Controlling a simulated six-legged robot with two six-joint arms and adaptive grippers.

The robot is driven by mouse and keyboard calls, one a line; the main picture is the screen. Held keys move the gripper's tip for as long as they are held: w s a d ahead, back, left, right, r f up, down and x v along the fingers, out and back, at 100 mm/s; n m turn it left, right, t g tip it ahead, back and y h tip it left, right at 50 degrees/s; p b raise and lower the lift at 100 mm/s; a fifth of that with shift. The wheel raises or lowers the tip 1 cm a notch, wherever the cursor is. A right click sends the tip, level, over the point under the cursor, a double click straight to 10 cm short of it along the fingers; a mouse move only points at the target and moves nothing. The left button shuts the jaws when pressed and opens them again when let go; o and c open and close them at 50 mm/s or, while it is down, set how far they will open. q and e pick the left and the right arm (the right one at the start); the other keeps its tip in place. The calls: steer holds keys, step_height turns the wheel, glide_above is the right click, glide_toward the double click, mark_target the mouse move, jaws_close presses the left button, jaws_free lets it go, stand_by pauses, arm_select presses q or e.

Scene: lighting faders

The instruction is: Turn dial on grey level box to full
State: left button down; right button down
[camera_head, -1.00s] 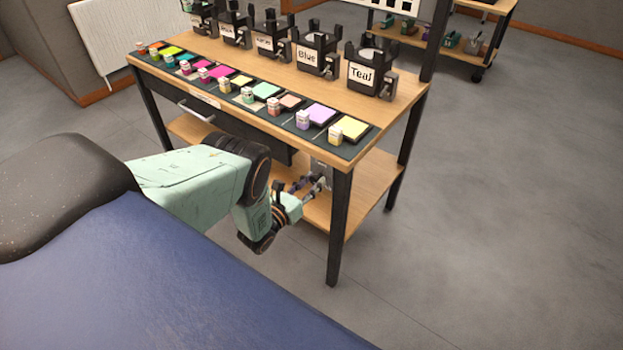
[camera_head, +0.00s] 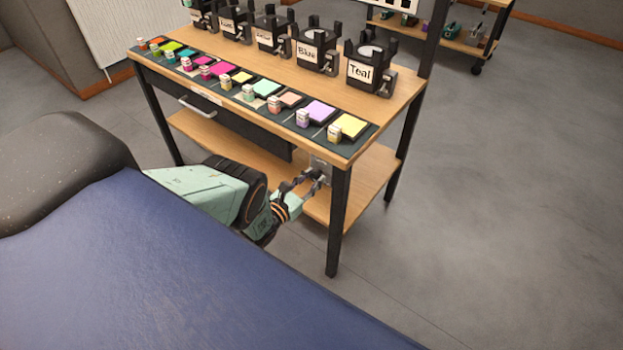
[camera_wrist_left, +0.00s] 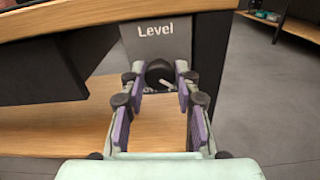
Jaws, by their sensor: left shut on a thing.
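The grey level box (camera_wrist_left: 158,45), marked "Level", is fixed under the table top beside the front leg. It also shows in the head view (camera_head: 320,166), partly behind my gripper. Its dark round dial (camera_wrist_left: 159,72), with a light pointer, sits low on its front face. My left gripper (camera_wrist_left: 159,84) has its fingertips on both sides of the dial and is shut on it. In the head view the left gripper (camera_head: 312,178) reaches the box from the lower left. My right gripper is not in view.
The wooden table (camera_head: 255,62) carries coloured pads, small bottles and black labelled holders such as Teal (camera_head: 368,72). A black table leg (camera_wrist_left: 212,60) stands close right of the box. A lower shelf (camera_head: 365,185) lies below. The floor at right is clear.

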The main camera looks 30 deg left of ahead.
arm_select(q)
steer(key=shift+s+f, duration=0.1)
steer(key=c, duration=1)
jaws_free()
